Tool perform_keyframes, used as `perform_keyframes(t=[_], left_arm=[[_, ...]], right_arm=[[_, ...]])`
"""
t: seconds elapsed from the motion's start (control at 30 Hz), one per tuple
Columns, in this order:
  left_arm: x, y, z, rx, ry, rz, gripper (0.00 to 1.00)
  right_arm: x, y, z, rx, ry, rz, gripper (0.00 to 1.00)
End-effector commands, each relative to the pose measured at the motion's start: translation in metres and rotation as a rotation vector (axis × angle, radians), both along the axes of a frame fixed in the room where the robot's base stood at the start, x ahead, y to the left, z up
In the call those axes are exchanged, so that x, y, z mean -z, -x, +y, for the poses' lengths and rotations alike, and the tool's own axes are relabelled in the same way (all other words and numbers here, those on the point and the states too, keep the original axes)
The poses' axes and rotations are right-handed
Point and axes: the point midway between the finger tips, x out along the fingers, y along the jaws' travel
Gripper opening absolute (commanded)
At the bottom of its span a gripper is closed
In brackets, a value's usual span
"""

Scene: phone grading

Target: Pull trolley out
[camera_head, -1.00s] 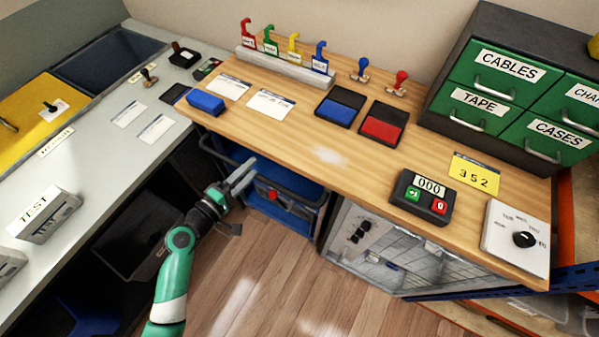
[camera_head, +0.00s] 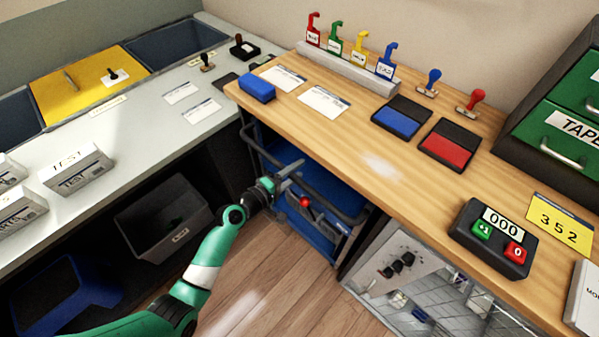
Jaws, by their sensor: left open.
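The trolley stands under the wooden desk, with a blue body (camera_head: 312,236) and a dark grey tube handle frame (camera_head: 335,208) at its front. A red knob (camera_head: 305,202) sits on its front. My left gripper (camera_head: 290,176) is open at the trolley's upper front, close to the handle bar. I cannot tell whether its fingers are around the bar or only beside it. The arm hides part of the trolley's left side. My right gripper is out of view.
The desk top (camera_head: 345,140) overhangs the trolley. A grey counter (camera_head: 140,130) stands at left, with a dark bin (camera_head: 165,225) and a blue crate (camera_head: 65,295) beneath. A printed-front box (camera_head: 420,285) stands right of the trolley. The wooden floor (camera_head: 275,275) in front is clear.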

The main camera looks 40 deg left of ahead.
Motion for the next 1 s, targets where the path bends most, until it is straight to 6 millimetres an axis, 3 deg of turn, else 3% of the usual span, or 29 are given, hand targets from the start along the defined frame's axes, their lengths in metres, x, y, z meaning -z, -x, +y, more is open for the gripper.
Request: perform_keyframes(t=[0.13, 0.4, 0.7, 1.0], left_arm=[[0.0036, -0.0143, -0.0007, 0.001, -0.001, -0.001, 0.57], [0.0026, -0.0161, -0.0005, 0.0, 0.0, 0.0, 0.57], [0.0027, -0.0158, -0.0005, 0.0, 0.0, 0.0, 0.03], [0.0026, -0.0158, -0.0005, 0.0, 0.0, 0.0, 0.0]], right_arm=[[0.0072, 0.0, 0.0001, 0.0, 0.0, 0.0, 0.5], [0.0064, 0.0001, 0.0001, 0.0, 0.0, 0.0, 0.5], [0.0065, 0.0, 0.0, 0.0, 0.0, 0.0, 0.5], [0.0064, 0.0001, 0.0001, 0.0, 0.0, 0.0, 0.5]])
